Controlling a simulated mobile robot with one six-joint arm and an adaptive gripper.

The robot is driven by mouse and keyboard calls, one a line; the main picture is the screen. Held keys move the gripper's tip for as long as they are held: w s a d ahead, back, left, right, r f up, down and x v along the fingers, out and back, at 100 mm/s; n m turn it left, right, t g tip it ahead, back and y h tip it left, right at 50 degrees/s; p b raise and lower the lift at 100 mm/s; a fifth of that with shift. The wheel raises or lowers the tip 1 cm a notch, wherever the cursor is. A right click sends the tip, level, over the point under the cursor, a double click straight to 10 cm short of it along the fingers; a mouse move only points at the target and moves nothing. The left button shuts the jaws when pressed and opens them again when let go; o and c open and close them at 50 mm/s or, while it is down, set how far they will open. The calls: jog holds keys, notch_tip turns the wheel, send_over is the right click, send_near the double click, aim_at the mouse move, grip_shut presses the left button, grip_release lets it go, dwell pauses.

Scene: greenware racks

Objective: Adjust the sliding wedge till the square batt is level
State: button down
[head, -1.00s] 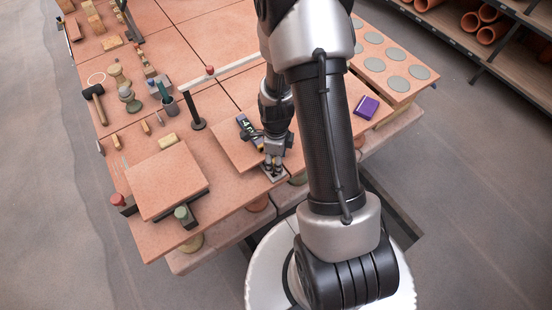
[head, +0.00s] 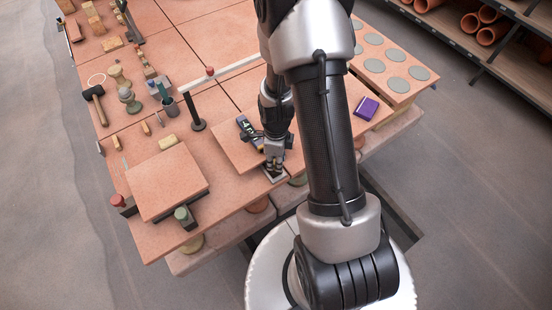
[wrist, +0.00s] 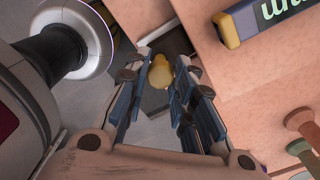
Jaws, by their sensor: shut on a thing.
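The square batt (head: 236,148) is a terracotta slab near the table's front edge, partly hidden by my arm. It also shows in the wrist view (wrist: 250,85). A dark level with a yellow end (head: 246,128) lies on it, and its lit lettering is cut off in the wrist view (wrist: 262,18). The sliding wedge (wrist: 163,42) is a dark block with a yellow knob (wrist: 160,74), beside the batt's edge. My gripper (wrist: 164,60) is shut on the yellow knob; it shows in the head view too (head: 273,170). I cannot tell the batt's tilt.
A second terracotta slab (head: 165,180) rests to the left, near red (head: 118,200) and green (head: 182,213) knobs. A purple block (head: 366,107) lies right of my arm.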

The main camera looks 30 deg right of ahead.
jog(key=shift+w, duration=1)
jog(key=c, duration=1.3)
grip_release()
jog(key=shift+s, duration=0.15)
jog(key=shift+c, duration=0.2)
jog(key=shift+r, duration=0.1)
notch_tip(320, 180, up, 12)
